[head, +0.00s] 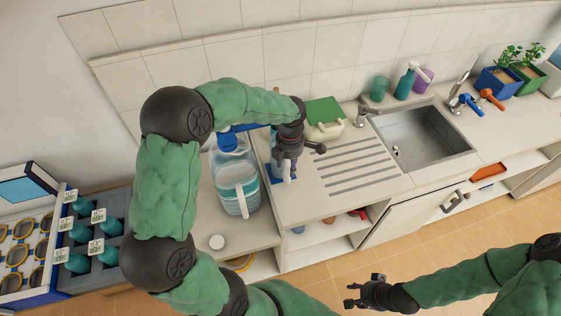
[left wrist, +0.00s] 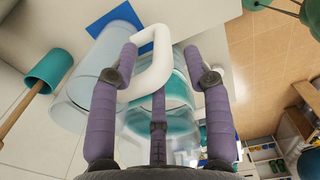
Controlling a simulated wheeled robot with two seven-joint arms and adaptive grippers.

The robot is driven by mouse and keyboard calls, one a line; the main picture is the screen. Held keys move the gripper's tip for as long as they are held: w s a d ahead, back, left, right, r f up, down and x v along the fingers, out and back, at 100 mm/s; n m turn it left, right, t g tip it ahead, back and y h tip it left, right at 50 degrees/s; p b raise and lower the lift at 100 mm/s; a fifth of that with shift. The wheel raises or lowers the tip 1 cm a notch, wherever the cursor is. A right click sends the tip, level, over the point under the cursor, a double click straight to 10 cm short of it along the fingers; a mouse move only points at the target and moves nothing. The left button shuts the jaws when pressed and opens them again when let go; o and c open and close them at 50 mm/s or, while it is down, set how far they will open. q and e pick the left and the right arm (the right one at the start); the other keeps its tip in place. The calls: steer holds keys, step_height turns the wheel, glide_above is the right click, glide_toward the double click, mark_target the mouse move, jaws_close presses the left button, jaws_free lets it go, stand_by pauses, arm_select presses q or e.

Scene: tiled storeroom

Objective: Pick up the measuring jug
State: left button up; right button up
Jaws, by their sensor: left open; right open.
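The measuring jug (head: 275,163) stands on a blue patch of the worktop left of the drainer grooves. It is mostly hidden behind my left gripper (head: 290,160) in the head view. The left wrist view shows clear walls, teal liquid and a white looped handle (left wrist: 153,62) of the jug. My left gripper (left wrist: 158,75) is open, its purple fingers spread either side of the handle; I cannot tell whether they touch. My right gripper (head: 362,290) is open and empty, low in front of the cabinets.
A large clear container (head: 237,185) with a blue cap stands close left of the jug. A green-topped box (head: 324,117) is behind right, then the sink (head: 425,135). A bottle rack (head: 95,240) is far left. The grooved drainer (head: 355,165) is clear.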

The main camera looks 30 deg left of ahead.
mark_target(288, 171)
arm_select(q)
step_height(288, 171, down, 4)
steer(key=shift+s+f, duration=0.1)
steer(key=shift+f, duration=0.1)
jaws_close()
steer(key=shift+r, duration=0.1)
